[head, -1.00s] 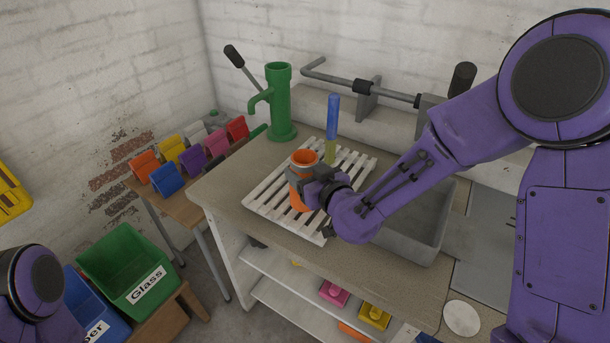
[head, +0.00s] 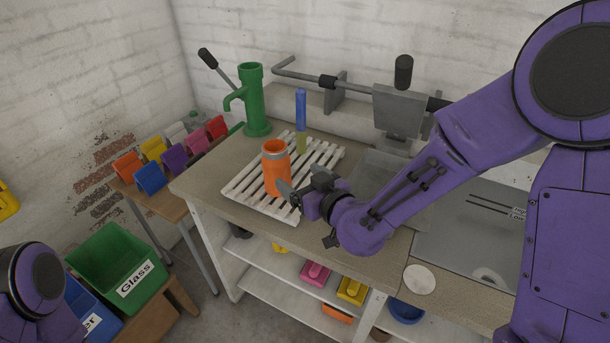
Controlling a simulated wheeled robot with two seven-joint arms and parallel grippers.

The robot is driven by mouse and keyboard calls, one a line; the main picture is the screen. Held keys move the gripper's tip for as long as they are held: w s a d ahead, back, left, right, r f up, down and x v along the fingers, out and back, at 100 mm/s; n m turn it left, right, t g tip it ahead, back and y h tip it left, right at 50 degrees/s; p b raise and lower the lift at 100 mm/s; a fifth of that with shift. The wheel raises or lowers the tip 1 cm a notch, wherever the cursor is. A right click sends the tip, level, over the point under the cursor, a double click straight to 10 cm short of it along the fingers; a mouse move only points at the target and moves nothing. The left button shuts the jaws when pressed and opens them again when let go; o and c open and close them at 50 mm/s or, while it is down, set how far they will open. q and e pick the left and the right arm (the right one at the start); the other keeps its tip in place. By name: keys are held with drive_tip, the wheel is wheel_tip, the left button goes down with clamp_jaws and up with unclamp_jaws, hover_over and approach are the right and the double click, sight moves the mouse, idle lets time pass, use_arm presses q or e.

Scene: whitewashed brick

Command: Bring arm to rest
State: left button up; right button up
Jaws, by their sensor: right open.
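My right gripper (head: 306,190) is open and empty, at the right side of the white slatted rack on the counter. An orange cup (head: 276,168) stands upright on the white slatted rack (head: 243,193), just left of the gripper and apart from the palm; a fingertip overlaps its lower right edge in the picture, and I cannot tell whether it touches. My right arm reaches in from the right, over the counter. Part of my left arm shows at the lower left, but its gripper is out of view.
A blue and yellow upright object (head: 301,112) stands at the rack's back. A green hand pump (head: 254,105) is behind on the counter (head: 206,180). A green Glass bin (head: 112,262) stands at the lower left.

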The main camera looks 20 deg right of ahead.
drive_tip(key=shift+w+d+f, duration=0.1)
drive_tip(key=shift+d, duration=0.05)
drive_tip(key=shift+d, duration=0.1)
